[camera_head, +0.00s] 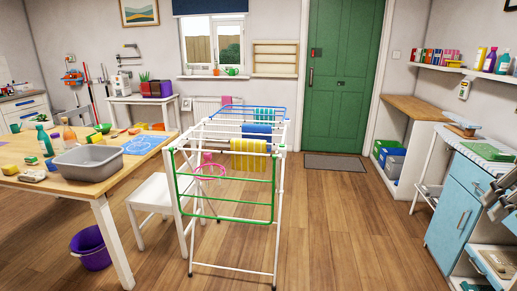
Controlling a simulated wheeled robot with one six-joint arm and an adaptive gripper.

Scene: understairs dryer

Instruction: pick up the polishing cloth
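Several cloths hang on the white folding drying rack (232,200) in the middle of the room. A yellow striped cloth (250,154) is nearest, a blue cloth (257,131) hangs behind it, and a teal and green cloth (265,114) is at the far end. I cannot tell which of them, if any, is the polishing cloth. Part of my gripper (498,194) shows in grey at the right edge, in front of the blue cabinet and far from the rack. It is cut off by the frame, so its opening and contents are unclear.
A wooden table (110,190) at left holds a grey basin (88,163), bottles and sponges. A white stool (152,194) stands between table and rack; a purple bucket (91,250) is on the floor. A blue cabinet (455,205) stands right. Floor right of the rack is clear.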

